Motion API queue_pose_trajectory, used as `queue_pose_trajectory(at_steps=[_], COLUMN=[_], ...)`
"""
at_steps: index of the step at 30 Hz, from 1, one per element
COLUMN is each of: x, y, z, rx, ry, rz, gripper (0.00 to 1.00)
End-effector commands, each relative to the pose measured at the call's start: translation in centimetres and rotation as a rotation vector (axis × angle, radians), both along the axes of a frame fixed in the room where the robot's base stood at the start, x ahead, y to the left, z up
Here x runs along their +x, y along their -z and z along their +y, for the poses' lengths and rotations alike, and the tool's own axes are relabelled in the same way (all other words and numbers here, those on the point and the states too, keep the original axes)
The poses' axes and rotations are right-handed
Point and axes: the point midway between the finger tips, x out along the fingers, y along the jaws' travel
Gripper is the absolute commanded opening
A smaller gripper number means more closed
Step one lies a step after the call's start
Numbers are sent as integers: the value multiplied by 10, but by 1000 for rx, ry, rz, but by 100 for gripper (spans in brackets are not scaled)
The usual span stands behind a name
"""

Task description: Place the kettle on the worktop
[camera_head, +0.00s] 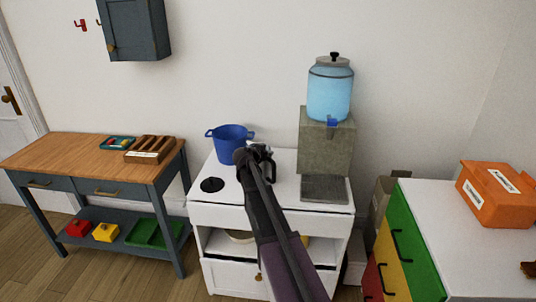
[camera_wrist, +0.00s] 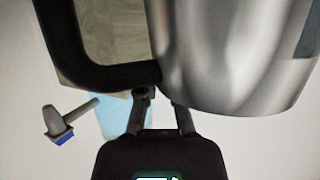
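The kettle (camera_wrist: 235,50) fills the upper right of the wrist view, with a silver body and a thick black handle (camera_wrist: 85,70) curving out to the left. My gripper (camera_wrist: 164,98) meets the handle where it joins the body; its fingers lean inward and look shut on it. The handle and body hide the fingertips. In the head view my gripper (camera_head: 258,156) is above the white cabinet top (camera_head: 285,186), just right of the blue pot (camera_head: 231,141). My arm hides most of the kettle there. A wooden-topped table (camera_head: 85,157) stands at the left.
A water dispenser (camera_head: 331,92) on a stone block (camera_head: 326,142) stands right of my gripper. A tray (camera_head: 120,143) and a wooden rack (camera_head: 150,148) sit on the wooden table, whose front is clear. An orange box (camera_head: 495,194) is on the right-hand drawer unit. A wall cabinet (camera_head: 134,29) hangs upper left.

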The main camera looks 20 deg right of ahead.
Motion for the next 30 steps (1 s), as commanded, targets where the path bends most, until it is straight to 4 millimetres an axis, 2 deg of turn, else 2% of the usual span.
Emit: queue_pose_trajectory(at_steps=[1, 2, 3, 18, 26, 30], x=[0, 0, 0, 0, -15, -27], y=[0, 0, 0, -3, -15, -24], z=[0, 0, 0, 1, 20, 38], rx=[0, 0, 0, 0, -1, -1], ry=[0, 0, 0, -1, -2, -3], rz=[0, 0, 0, 0, 0, 1], gripper=[32, 40, 43, 43, 43, 43])
